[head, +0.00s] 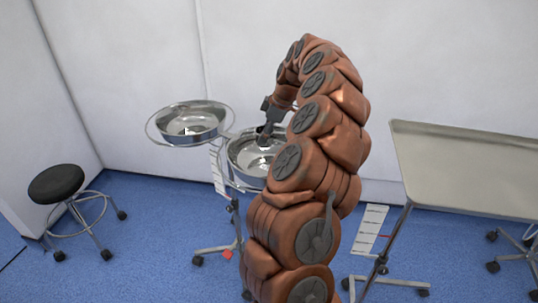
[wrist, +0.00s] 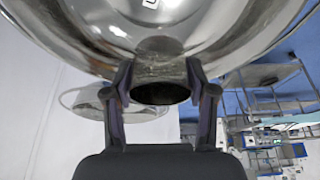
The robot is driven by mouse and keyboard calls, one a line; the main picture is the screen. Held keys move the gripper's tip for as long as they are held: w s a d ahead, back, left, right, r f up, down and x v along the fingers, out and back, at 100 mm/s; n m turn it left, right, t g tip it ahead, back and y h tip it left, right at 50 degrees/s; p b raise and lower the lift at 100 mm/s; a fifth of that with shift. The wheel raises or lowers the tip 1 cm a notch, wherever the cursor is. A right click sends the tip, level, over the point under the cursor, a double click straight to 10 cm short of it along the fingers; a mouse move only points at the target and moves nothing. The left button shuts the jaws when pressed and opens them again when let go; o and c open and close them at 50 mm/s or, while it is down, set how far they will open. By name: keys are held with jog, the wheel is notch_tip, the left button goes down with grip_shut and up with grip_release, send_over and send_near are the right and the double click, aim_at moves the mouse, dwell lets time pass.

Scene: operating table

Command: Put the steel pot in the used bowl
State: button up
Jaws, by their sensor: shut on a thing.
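My gripper (wrist: 160,88) is shut on the steel pot (wrist: 160,70), a small shiny cylinder with a dark round end, held between both fingers in the wrist view. A large steel bowl (wrist: 255,40) fills the top of that view, right by the pot. In the head view, my gripper (head: 265,132) reaches down over the nearer steel bowl (head: 240,158), and the pot is mostly hidden there. I cannot tell whether the pot touches the bowl. A second steel bowl (head: 190,122) sits to the left in a ring. No readable label shows which bowl is the used one.
A wheeled stand (head: 237,222) carries the bowls, with a white tag (head: 217,170) hanging from it. A bare metal tray table (head: 465,165) stands at right. A black stool (head: 56,184) is at left. Open blue floor lies between stool and stand.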

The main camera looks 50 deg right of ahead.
aim_at(265, 169)
jog(key=shift+s+d+f, duration=0.45)
jog(key=shift+s+f, duration=0.05)
jog(key=shift+f, duration=0.05)
jog(key=shift+f+p, duration=0.35)
jog(key=shift+f, duration=4.4)
jog(key=shift+f, duration=0.2)
jog(key=o, duration=1.1)
jog(key=shift+c, duration=0.2)
jog(key=shift+r, duration=0.1)
jog(key=b+v, duration=0.1)
jog(key=v, duration=1.1)
